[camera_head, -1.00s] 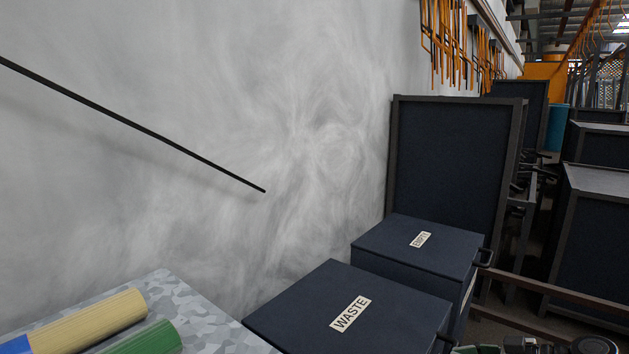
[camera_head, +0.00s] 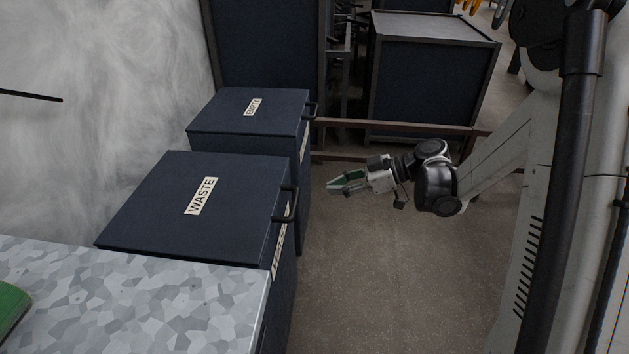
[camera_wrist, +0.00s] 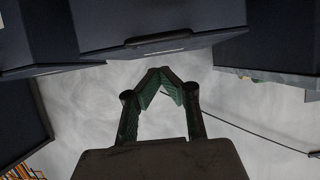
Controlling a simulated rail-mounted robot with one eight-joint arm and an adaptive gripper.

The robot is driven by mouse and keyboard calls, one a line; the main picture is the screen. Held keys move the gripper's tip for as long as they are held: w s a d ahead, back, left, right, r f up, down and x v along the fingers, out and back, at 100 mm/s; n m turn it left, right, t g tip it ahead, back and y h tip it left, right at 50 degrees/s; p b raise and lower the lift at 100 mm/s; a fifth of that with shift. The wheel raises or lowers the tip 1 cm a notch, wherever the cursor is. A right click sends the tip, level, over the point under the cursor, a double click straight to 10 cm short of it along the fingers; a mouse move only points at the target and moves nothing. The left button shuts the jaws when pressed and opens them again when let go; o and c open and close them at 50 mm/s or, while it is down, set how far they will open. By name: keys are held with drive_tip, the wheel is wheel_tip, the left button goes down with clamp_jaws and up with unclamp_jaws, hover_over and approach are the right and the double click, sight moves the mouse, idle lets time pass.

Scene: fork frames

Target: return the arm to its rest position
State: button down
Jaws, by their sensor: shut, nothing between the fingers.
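My gripper (camera_head: 345,182) is at the end of my arm, to the right of the dark blue boxes in the head view. It points left and is held over the floor, apart from the boxes. In the wrist view its green-padded fingers (camera_wrist: 161,78) meet at the tips with nothing between them. My arm reaches in from the right side of the head view.
A box labelled WASTE (camera_head: 160,215) with a side handle stands left of my gripper. A second labelled box (camera_head: 222,112) stands behind it. A grey patterned table (camera_head: 150,305) fills the lower left. A brown rail (camera_head: 400,126) runs behind my arm. The floor (camera_head: 390,290) below is clear.

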drive_tip(key=s+d+r+m+t+h+p, duration=0.1)
drive_tip(key=s+d+r+m+h+p, duration=0.2)
drive_tip(key=s+r, duration=0.4)
drive_tip(key=s+d+r+m+t+h+p, duration=0.2)
drive_tip(key=s+r+m+h+p, duration=0.2)
drive_tip(key=s+r+m, duration=0.3)
drive_tip(key=s+d+r+m+t+h+p, duration=0.1)
drive_tip(key=s+d+r+m+h+p, duration=0.2)
drive_tip(key=s, duration=0.7)
drive_tip(key=shift+d+r+m+h, duration=0.3)
drive_tip(key=shift+r+m+h, duration=1.05)
drive_tip(key=shift+r, duration=0.8)
